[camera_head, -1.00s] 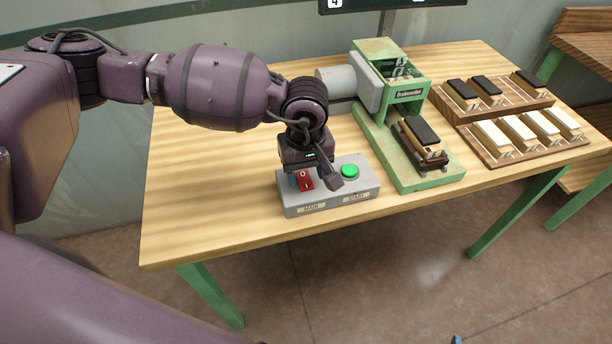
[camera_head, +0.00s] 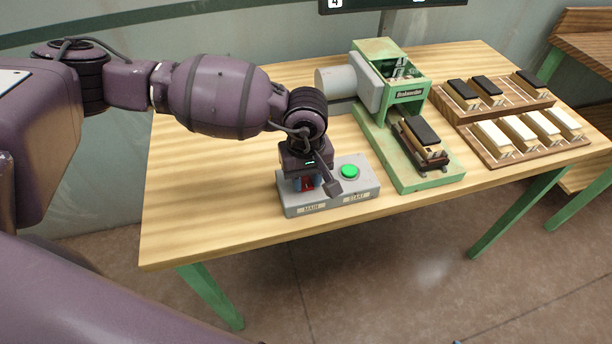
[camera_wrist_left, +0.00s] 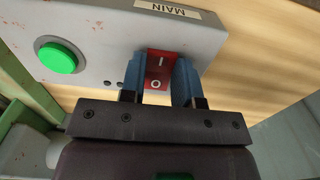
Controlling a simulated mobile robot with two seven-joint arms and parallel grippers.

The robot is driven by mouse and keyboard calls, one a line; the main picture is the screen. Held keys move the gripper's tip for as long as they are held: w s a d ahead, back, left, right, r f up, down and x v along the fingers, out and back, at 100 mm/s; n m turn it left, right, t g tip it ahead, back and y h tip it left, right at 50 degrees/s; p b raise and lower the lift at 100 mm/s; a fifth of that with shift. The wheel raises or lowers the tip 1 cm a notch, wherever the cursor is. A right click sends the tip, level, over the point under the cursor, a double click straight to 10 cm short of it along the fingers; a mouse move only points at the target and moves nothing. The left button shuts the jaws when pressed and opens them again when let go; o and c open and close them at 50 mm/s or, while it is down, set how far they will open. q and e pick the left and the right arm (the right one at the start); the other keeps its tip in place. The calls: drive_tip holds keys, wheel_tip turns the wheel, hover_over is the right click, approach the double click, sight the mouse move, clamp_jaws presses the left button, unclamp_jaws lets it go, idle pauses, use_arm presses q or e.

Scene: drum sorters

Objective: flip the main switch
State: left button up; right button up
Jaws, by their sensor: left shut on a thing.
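The main switch (camera_head: 307,184) is a red rocker on a grey control box (camera_head: 352,197), above the label MAIN. In the left wrist view the red main switch (camera_wrist_left: 160,68) shows the marks I and O. My left gripper (camera_head: 304,186) is down at the box. Its blue fingers (camera_wrist_left: 158,80) stand on both sides of the switch and are shut on it. Part of the switch is hidden behind the gripper in the head view.
A green START button (camera_head: 349,172) sits on the box beside the switch. A green machine (camera_head: 408,130) with a black-topped block (camera_head: 421,135) stands to the right. Wooden racks (camera_head: 500,155) with black and cream blocks lie farther right. The table's left part is bare.

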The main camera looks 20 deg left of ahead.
use_arm(q)
drive_tip(key=shift+w+a+f+g+h+b, duration=0.2)
drive_tip(key=shift+g+h+b, duration=0.3)
drive_tip(key=shift+g+b, duration=0.3)
drive_tip(key=shift+r+g, duration=0.3)
drive_tip(key=o, duration=0.9)
drive_tip(key=shift+w+r, duration=0.1)
drive_tip(key=v, duration=1)
drive_tip(key=shift+a+r, duration=0.25)
drive_tip(key=shift+r, duration=0.05)
